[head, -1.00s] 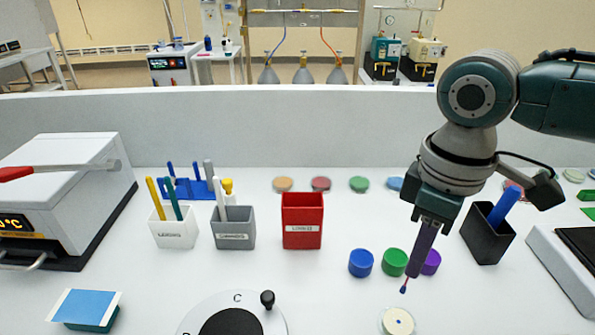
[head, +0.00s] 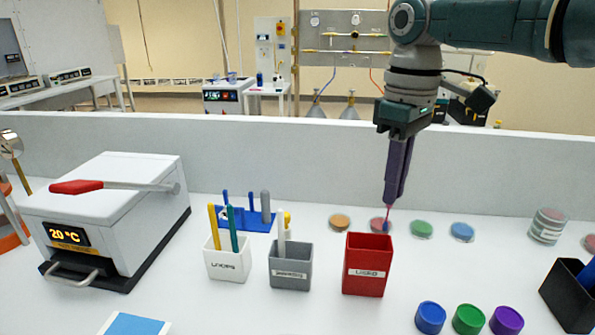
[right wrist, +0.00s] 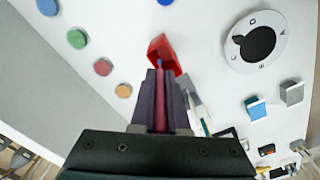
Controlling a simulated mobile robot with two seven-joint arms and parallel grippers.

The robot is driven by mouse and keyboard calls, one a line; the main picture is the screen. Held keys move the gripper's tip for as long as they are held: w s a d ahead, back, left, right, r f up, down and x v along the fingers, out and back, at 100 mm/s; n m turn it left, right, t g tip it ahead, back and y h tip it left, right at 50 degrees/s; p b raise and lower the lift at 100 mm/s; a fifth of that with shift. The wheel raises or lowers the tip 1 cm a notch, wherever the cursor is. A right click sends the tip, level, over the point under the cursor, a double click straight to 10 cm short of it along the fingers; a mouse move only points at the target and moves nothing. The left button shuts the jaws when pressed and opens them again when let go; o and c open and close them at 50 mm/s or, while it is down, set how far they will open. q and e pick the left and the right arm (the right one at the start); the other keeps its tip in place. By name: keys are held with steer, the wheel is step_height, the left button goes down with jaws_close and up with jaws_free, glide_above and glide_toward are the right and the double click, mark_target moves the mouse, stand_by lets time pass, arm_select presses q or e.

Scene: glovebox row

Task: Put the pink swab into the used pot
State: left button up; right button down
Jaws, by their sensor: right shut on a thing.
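My right gripper (head: 391,200) is shut on the pink swab (head: 387,214), which points down with a dark blue tip. The red used pot (head: 367,267) stands upright on the bench, its label small. In the head view the swab's tip shows just above the pot's back right rim. In the right wrist view the pink swab (right wrist: 160,100) lies between the purple fingers, and its blue tip overlaps the red pot (right wrist: 162,45). I cannot tell whether the tip is over the opening or behind it. My left gripper is not in view.
A grey pot (head: 290,270) and a white pot (head: 227,262) with sticks stand left of the red pot. A blue rack (head: 262,224) is behind them. Colored lids (head: 468,319) lie at front right, and several colored discs (head: 421,229) behind. A black pot (head: 566,300) stands far right.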

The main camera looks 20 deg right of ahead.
mark_target(387, 222)
step_height(387, 222, down, 9)
steer(key=b, duration=0.6)
steer(key=shift+r+b, duration=0.1)
steer(key=shift+b, duration=0.25)
steer(key=shift+d, duration=0.1)
